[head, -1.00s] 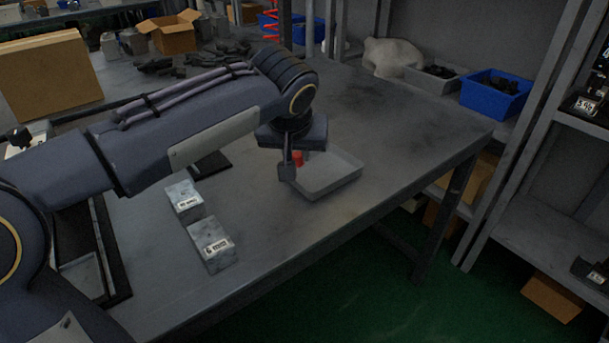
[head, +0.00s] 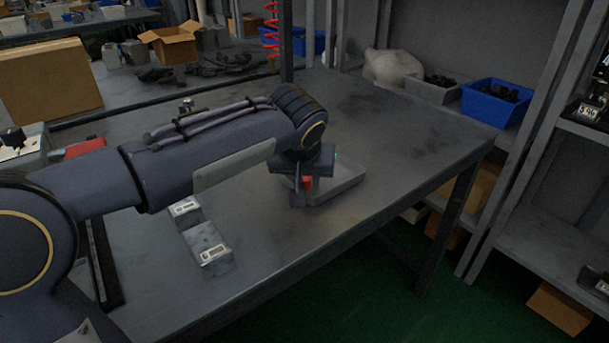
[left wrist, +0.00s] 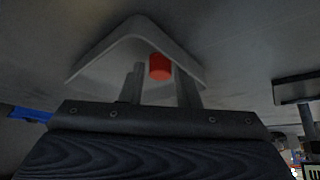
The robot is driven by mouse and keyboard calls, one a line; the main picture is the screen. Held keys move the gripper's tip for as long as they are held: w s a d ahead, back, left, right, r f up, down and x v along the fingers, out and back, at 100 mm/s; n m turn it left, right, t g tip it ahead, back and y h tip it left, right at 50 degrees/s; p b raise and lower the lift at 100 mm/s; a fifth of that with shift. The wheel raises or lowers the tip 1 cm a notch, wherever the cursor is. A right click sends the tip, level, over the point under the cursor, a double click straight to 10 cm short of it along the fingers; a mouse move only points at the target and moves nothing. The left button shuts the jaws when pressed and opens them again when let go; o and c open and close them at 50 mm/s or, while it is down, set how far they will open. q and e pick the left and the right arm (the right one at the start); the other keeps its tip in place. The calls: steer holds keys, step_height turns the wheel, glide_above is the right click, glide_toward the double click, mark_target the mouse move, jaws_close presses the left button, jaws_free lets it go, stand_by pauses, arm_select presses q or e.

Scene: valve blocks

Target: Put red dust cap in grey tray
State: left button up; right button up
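The red dust cap (head: 307,183) is between the fingers of my left gripper (head: 303,192), which points down at the left part of the grey tray (head: 340,190). In the left wrist view the cap (left wrist: 160,67) sits between the two fingertips (left wrist: 158,75), with the tray's rim corner (left wrist: 100,50) around it. The fingers look shut on the cap, though contact is hard to see on both sides. The cap looks low over or inside the tray; its exact height is unclear. My right gripper is not in view.
Two grey labelled blocks (head: 208,243) stand on the table left of the tray, under my left arm. A red object (head: 85,147) lies farther left. A blue bin (head: 495,103) stands at the back right. The table right of the tray is clear.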

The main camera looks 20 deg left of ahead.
arm_select(q)
steer(key=shift+s+r, duration=0.2)
steer(key=shift+r, duration=0.3)
steer(key=p+v, duration=0.3)
steer(key=v, duration=0.8)
steer(key=shift+p, duration=0.35)
steer(key=shift+s+d, duration=0.1)
steer(key=shift+d, duration=0.05)
